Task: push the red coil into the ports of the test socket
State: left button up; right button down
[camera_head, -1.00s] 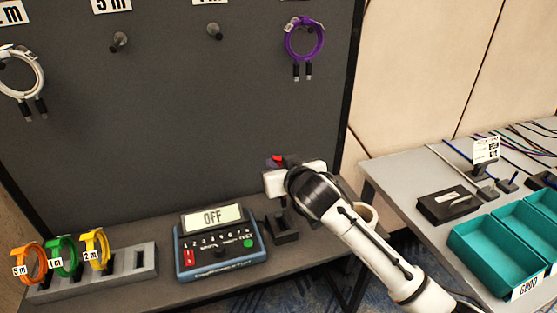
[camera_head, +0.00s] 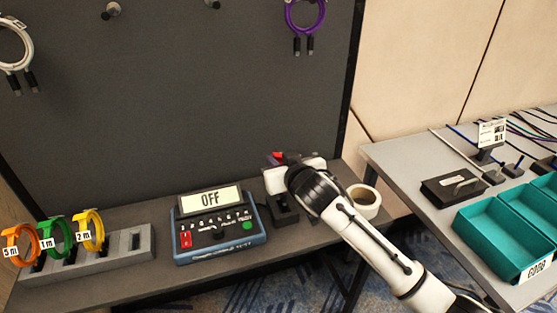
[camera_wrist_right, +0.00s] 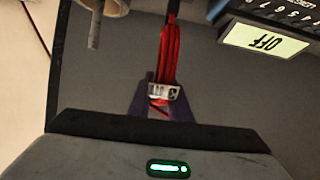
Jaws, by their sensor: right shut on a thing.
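The red coil (camera_wrist_right: 171,55) is seen edge-on in the right wrist view, as a bundle of red strands at the fingers of my right gripper (camera_wrist_right: 160,98), which is shut on it. In the head view only a small red part (camera_head: 278,156) shows behind the white body of my right gripper (camera_head: 284,163). The coil's plugs are hidden there. A small black socket block (camera_head: 284,208) stands on the bench just below the gripper, right of the blue tester (camera_head: 219,226), whose display reads OFF. I cannot tell whether coil and socket touch. My left gripper is not in view.
A grey rack (camera_head: 112,265) at the left holds orange (camera_head: 20,244), green (camera_head: 55,238) and yellow (camera_head: 90,230) coils. A purple coil (camera_head: 305,14) hangs on the dark wall. A tape roll (camera_head: 364,201) stands right of my gripper. Teal bins (camera_head: 500,238) sit on the right table.

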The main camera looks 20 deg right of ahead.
jog(key=shift+r+p, duration=0.1)
jog(key=shift+p, duration=0.25)
jog(key=shift+s+f, duration=0.1)
jog(key=shift+f, duration=0.15)
dwell(0.7)
jog(key=shift+f, duration=0.3)
dwell(0.4)
jog(key=shift+f, duration=0.45)
dwell(0.4)
jog(key=shift+f+b, duration=0.3)
jog(key=shift+f, duration=0.25)
dwell(0.4)
